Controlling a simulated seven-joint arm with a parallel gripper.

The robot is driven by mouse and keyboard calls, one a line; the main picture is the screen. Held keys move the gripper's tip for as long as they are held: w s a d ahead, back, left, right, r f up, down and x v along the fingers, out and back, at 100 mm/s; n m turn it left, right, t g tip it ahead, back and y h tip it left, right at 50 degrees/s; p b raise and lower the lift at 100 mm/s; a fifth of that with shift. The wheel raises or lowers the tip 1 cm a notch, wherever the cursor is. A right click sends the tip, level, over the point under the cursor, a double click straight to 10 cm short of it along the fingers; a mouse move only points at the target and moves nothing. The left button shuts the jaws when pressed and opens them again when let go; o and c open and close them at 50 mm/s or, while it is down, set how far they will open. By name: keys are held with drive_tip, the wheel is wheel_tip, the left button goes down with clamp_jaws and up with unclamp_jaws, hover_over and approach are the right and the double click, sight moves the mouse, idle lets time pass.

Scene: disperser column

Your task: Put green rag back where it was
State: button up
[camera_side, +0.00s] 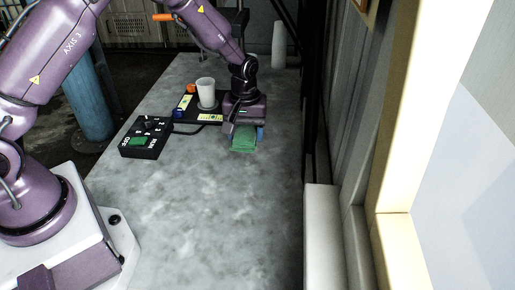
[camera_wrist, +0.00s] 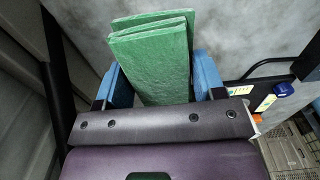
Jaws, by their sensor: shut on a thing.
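The green rag (camera_side: 243,141) is a folded green block in the side view, low over or on the grey table. It also shows in the wrist view (camera_wrist: 150,60), standing between the two blue fingers. My gripper (camera_side: 245,132) is shut on it and points down at the right part of the table; its blue fingers flank the rag in the wrist view (camera_wrist: 152,82). I cannot tell whether the rag touches the table.
A black base (camera_side: 185,113) with a white cup (camera_side: 206,93) stands just left of my gripper. A black control box (camera_side: 146,138) with a green panel is further left. The grey table (camera_side: 200,220) is clear in front. A wall and window frame (camera_side: 395,150) are at right.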

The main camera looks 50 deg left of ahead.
hover_over(258, 156)
wheel_tip(258, 156, down, 5)
drive_tip(key=shift+r, duration=0.1)
drive_tip(key=shift+f, duration=1.55)
drive_tip(key=shift+f, duration=0.1)
drive_tip(key=o, duration=0.9)
wheel_tip(258, 156, up, 12)
drive_tip(key=shift+r, duration=0.25)
